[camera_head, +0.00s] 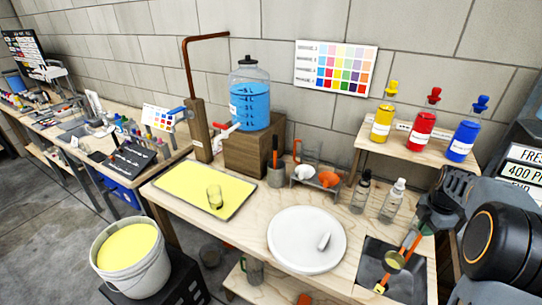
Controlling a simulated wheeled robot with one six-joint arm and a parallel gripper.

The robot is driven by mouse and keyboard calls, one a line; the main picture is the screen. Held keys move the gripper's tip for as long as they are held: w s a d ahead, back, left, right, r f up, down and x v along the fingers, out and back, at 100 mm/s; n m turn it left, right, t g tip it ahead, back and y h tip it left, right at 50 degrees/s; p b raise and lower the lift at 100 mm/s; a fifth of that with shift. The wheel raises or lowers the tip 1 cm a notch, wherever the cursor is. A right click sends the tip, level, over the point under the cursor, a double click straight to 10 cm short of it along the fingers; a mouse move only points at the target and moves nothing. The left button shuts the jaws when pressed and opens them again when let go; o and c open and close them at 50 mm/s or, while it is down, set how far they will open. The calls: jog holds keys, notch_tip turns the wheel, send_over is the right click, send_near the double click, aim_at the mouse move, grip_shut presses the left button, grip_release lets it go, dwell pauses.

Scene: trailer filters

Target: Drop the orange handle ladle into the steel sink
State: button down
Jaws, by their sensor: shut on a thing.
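The ladle with the orange handle (412,242) is at the lower right of the head view. Its round yellowish bowl (395,260) shows over the dark steel sink (408,285). My gripper (420,227) is shut on the upper part of the ladle and holds it tilted, at the sink's back right. The fingertips are small and partly hidden by the arm. A small orange piece (380,285) shows lower down at the sink's left side; I cannot tell whether it belongs to the ladle. I cannot tell whether the ladle touches the sink.
A round white board (290,240) lies left of the sink. Two clear bottles (361,193) stand behind it. A small raised shelf (400,150) holds yellow, red and blue bottles. A yellow tray (180,190) and a blue-filled dispenser (250,100) are farther left.

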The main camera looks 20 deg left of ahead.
jog(key=shift+f, duration=0.1)
jog(key=c, duration=1.2)
grip_release()
jog(key=shift+o, duration=0.2)
notch_tip(320, 180, up, 14)
jog(key=shift+f, duration=0.1)
